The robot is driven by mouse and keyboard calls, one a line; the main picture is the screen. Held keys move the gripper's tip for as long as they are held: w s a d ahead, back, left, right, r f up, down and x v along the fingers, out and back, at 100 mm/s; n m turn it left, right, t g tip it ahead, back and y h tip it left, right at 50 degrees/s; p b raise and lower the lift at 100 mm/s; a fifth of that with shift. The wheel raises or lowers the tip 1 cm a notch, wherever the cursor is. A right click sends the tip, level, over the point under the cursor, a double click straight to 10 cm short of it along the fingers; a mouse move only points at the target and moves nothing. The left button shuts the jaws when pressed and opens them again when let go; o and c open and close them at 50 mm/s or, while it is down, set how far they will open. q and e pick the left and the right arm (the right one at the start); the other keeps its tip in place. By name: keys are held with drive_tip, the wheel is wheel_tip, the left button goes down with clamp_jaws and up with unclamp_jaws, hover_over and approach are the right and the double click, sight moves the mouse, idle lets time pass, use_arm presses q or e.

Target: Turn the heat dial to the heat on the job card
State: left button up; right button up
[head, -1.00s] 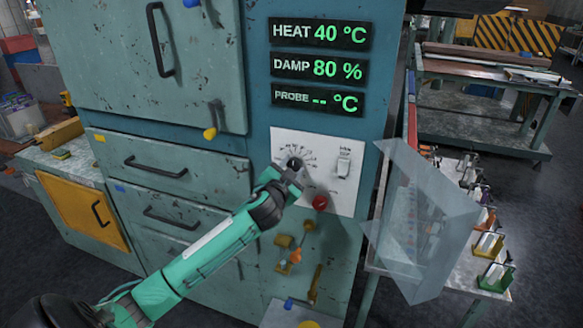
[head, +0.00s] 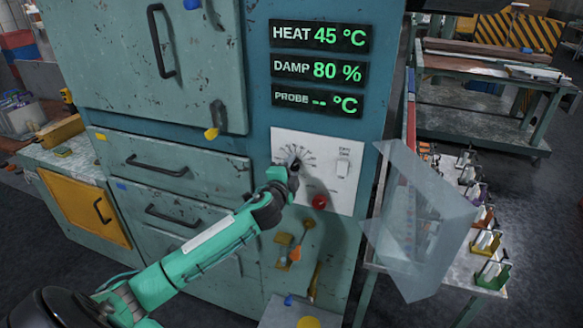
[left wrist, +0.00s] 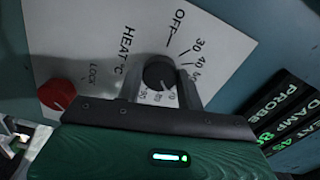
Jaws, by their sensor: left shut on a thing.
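The black heat dial (left wrist: 158,72) sits on the white control panel (left wrist: 75,25), with OFF, 30, 40 and further marks around it. My left gripper (left wrist: 160,88) is shut on the dial in the left wrist view. In the head view the left gripper (head: 290,168) covers most of the dial on the panel (head: 345,195). The heat display (head: 320,37) above reads HEAT 45 °C. I cannot make out a job card. My right gripper is not in view.
A red lock knob (head: 319,202) is just below the dial, and a switch (head: 343,165) is to its right. A clear open cover (head: 415,230) juts out at the right. Tools (head: 290,250) hang below the panel.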

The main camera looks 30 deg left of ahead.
use_arm(q)
drive_tip(key=shift+f, duration=0.1)
idle(0.4)
drive_tip(key=o, duration=1)
drive_tip(key=shift+s, duration=0.1)
drive_tip(key=shift+s+d, duration=0.1)
drive_tip(key=shift+s, duration=0.15)
drive_tip(key=b+v, duration=0.5)
drive_tip(key=v, duration=0.8)
drive_tip(key=shift+d, duration=0.1)
